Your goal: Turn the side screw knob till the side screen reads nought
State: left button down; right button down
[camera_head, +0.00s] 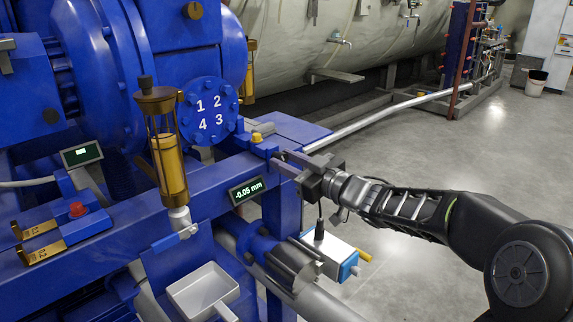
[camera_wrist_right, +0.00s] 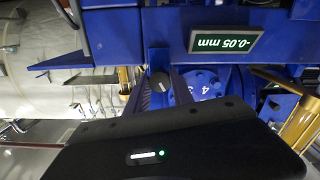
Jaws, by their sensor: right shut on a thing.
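The side screen (camera_head: 247,190) on the front of the blue beam reads -0.05 mm. It shows upside down in the right wrist view (camera_wrist_right: 226,40) with the same reading. My right gripper (camera_head: 282,160) reaches in from the right to the beam's end, just right of the screen. In the right wrist view, the dark round side screw knob (camera_wrist_right: 160,82), with a pale mark on its face, sits between the two fingers (camera_wrist_right: 162,90). The gripper is shut on this knob. In the head view the fingers mostly hide the knob. My left gripper is not in view.
A brass-framed cylinder (camera_head: 170,165) stands left of the screen, before a numbered blue flange (camera_head: 209,112). A white tray (camera_head: 203,290) and a white-blue box (camera_head: 335,262) lie below the beam.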

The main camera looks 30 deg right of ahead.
jog(key=shift+n+b, duration=1.3)
jog(key=shift+n, duration=2)
jog(key=c, duration=1.1)
grip_release()
jog(key=shift+s, duration=0.1)
